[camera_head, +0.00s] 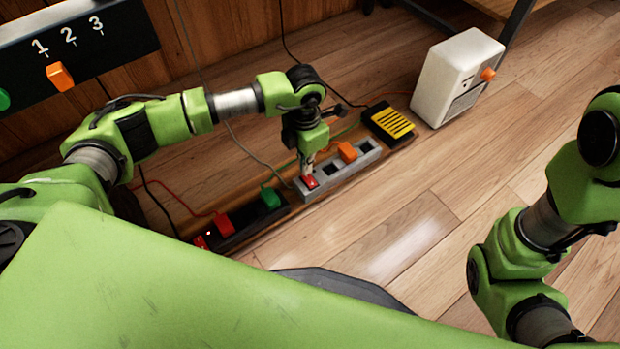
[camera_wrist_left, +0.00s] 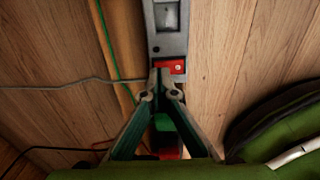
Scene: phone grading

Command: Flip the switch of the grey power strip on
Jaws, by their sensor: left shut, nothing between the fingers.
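The grey power strip (camera_head: 321,186) lies along a wooden board on the floor. Its red switch (camera_head: 311,182) is at the near end, and an orange plug (camera_head: 347,151) sits in one socket. My left gripper (camera_head: 308,176) points down with shut, empty fingers at the red switch. In the left wrist view, the gripper (camera_wrist_left: 160,78) has its tips at the edge of the switch (camera_wrist_left: 176,66), partly covering it. A small pale dot shows on the switch. Whether the tips touch it, and which way it is tilted, I cannot tell. My right gripper is out of view.
A black power strip (camera_head: 243,235) with red (camera_head: 223,224) and green (camera_head: 270,198) plugs lies left of the grey one. A black and yellow box (camera_head: 388,122) and a white box (camera_head: 455,77) stand beyond. Cables run behind. Floor to the right is clear.

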